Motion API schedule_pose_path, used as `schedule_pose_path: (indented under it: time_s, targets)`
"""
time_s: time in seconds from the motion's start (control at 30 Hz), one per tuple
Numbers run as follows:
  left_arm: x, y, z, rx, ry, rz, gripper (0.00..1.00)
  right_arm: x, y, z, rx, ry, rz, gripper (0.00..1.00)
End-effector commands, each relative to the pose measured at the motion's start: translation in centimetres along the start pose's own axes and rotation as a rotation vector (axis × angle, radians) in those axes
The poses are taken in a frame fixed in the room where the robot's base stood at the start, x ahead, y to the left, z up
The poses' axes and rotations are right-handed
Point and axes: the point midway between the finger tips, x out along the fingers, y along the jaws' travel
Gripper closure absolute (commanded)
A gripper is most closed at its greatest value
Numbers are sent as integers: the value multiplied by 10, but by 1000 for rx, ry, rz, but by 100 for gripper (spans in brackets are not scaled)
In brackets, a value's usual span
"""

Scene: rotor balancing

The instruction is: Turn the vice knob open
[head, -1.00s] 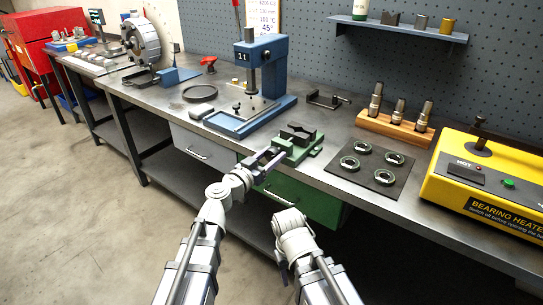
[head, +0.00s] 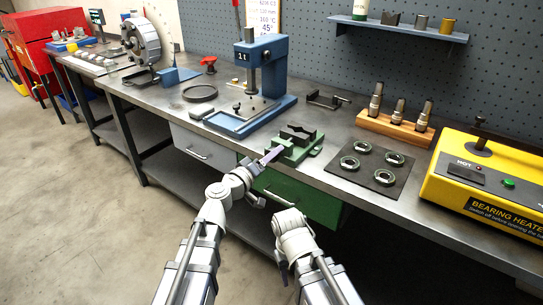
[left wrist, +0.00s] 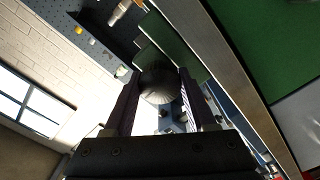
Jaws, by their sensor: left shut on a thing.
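The green vice (head: 306,152) with dark jaws stands at the front edge of the bench in the head view. My left gripper (head: 268,160) reaches it from the front left. In the left wrist view, the dark round vice knob (left wrist: 158,82) sits between the two fingers of my left gripper (left wrist: 160,98), which is shut on it. In the head view the knob is hidden by the gripper. My right arm is folded low at the bottom centre, and its fingers cannot be made out.
A blue press (head: 262,75) stands behind the vice to the left. A dark mat (head: 369,176) with several rings lies to the right, near a wooden block (head: 395,129) with metal parts and a yellow bearing heater (head: 490,180). Green and grey drawers are below.

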Motion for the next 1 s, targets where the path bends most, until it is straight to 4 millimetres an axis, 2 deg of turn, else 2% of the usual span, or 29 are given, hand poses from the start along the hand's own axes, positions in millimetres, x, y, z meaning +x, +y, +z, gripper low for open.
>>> schedule_pose_path:
  time_s: [0.3,0.77,0.8,1.0]
  targets:
    - [0,0,0,-86,0,0,99,0,0,0,0,0,0,50]
    - [0,0,0,-100,0,0,99,0,0,0,0,0,0,50]
    - [0,0,0,-100,0,0,42,0,0,0,0,0,0,50]
    - [0,0,0,-99,0,0,20,0,0,0,0,0,0,50]
